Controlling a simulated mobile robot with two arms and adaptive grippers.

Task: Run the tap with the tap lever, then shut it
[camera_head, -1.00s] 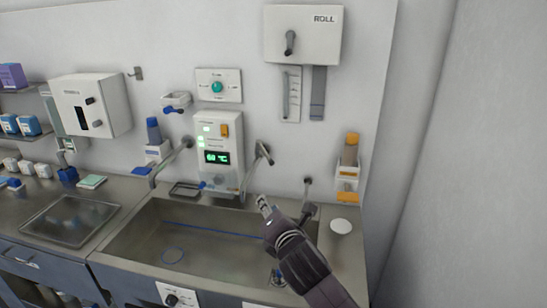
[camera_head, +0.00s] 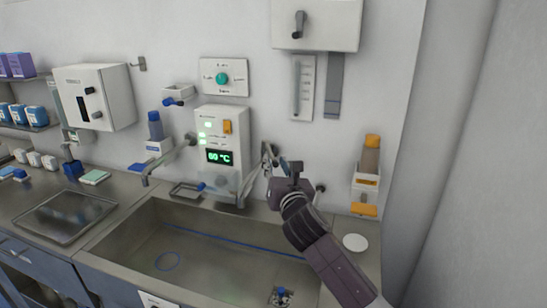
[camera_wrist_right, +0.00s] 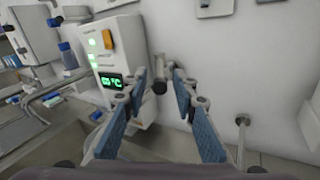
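The grey metal tap with its lever (camera_head: 267,156) sits on the wall to the right of the display unit, and its spout (camera_head: 243,188) slopes down to the left over the sink. My right gripper (camera_head: 280,167) is just in front of the lever and partly covers it. In the right wrist view, the right gripper (camera_wrist_right: 160,88) is open, with its blue-padded fingers apart. A dark, round-ended grey part, apparently the lever (camera_wrist_right: 160,86), shows between the fingertips; I cannot tell whether they touch it. No running water can be made out. My left gripper is out of view.
The steel sink (camera_head: 120,222) lies below, with a blue ring (camera_head: 167,261) in it. A display unit (camera_head: 218,130) reads 60 °C. A second curved tap pipe (camera_head: 168,160) is to the left. An orange-topped bottle (camera_head: 370,155) and a white disc (camera_head: 355,242) are to the right.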

